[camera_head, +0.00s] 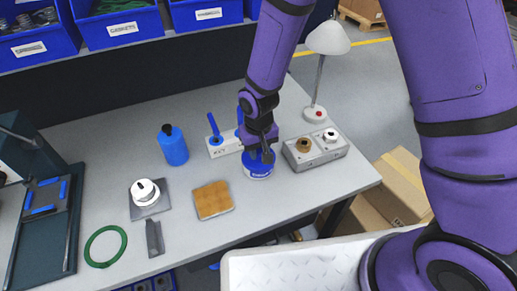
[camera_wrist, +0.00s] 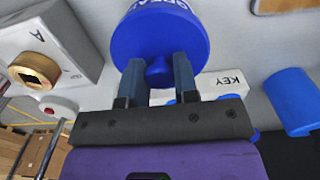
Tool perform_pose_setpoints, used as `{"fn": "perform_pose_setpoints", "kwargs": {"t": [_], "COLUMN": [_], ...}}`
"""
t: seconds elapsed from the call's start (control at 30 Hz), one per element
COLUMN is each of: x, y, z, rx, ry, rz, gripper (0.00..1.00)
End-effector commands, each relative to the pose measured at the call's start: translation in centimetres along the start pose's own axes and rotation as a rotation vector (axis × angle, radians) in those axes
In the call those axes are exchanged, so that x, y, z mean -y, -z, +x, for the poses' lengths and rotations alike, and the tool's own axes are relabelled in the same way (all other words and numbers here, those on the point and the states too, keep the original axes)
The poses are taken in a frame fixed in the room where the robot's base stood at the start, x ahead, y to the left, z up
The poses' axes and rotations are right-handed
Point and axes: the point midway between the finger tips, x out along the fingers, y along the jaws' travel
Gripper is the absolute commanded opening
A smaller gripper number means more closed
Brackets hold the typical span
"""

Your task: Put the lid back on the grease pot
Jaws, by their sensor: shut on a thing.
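In the wrist view my gripper (camera_wrist: 158,78) is shut on the small knob of the round blue lid (camera_wrist: 160,38). The pot's lettered side (camera_wrist: 168,4) shows just beyond the lid's edge. The lid is over the pot's top. My fingers hide part of the rim, so I cannot tell whether it is fully seated.
A grey two-port block (camera_head: 318,158) stands close right. A white KEY block (camera_head: 222,148) with a blue handle is just behind left. A brown square pad (camera_head: 213,200), a blue bottle (camera_head: 173,146) and a green ring (camera_head: 105,246) lie further left.

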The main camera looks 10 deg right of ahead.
Motion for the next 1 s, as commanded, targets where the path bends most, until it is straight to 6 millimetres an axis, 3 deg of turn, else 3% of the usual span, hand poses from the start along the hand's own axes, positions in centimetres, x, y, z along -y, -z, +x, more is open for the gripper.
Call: {"fn": "perform_pose_setpoints", "kwargs": {"t": [0.83,0.87,1.0], "x": [0.0,0.0,0.0], "y": [-0.01,-0.01,-0.01], "z": [0.16,0.16,0.16], "rx": [0.0,0.0,0.0], "ry": [0.0,0.0,0.0], "rz": [0.0,0.0,0.0], "gripper": [0.05,0.3,0.58]}}
